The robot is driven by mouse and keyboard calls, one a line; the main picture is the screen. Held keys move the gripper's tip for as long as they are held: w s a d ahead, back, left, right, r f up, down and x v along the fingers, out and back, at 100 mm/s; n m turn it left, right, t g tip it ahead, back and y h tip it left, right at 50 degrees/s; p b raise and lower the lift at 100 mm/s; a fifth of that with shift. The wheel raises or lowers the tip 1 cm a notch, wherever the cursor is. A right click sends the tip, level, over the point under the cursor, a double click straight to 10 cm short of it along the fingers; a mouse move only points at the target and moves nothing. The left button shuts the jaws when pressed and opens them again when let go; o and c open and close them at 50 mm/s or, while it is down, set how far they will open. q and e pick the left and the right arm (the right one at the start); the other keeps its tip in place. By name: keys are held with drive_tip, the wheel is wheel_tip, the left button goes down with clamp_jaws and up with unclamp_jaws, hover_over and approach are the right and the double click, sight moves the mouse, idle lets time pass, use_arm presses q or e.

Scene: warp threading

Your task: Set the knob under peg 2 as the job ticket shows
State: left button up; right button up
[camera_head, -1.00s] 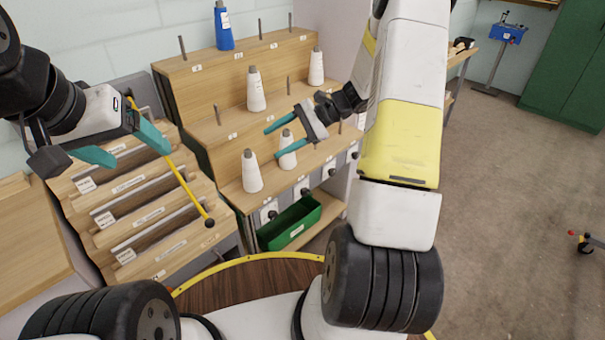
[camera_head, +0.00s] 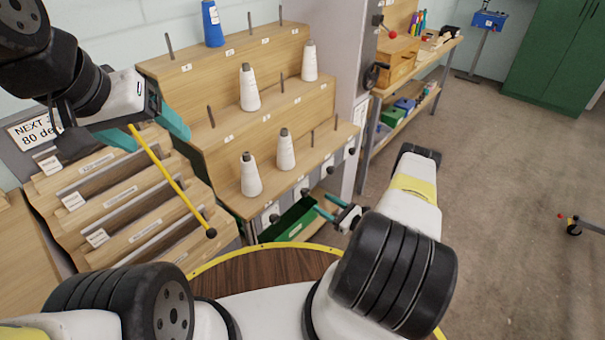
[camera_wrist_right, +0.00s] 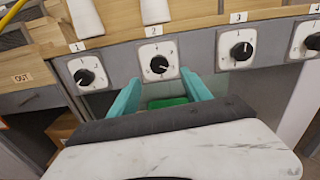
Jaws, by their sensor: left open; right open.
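The knob under peg 2 (camera_wrist_right: 158,65) is black on a white square plate, below label 2 in the right wrist view. Its exact setting is too small to read. It also shows in the head view (camera_head: 304,192). My right gripper (camera_wrist_right: 160,77) is open and empty, its teal fingers spread below and either side of that knob, apart from it. The head view shows it low before the knob panel (camera_head: 322,205). My left gripper (camera_head: 148,131) is open above the slotted wooden rack. No job ticket is readable; a partly hidden sign (camera_head: 35,131) shows "NEXT" and "80 de".
Knobs 1 (camera_wrist_right: 85,77), 3 (camera_wrist_right: 241,51) and 4 (camera_wrist_right: 312,42) flank it. White cones (camera_head: 250,176) stand on the stepped stand above. A green bin (camera_head: 290,222) sits below. A yellow rod (camera_head: 170,178) with a dark ball end slants below my left gripper.

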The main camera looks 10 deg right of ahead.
sight(307, 194)
drive_tip(key=x, duration=0.7)
drive_tip(key=shift+w+a, duration=0.15)
drive_tip(key=shift+w, duration=0.05)
drive_tip(key=shift+r, duration=0.1)
clamp_jaws()
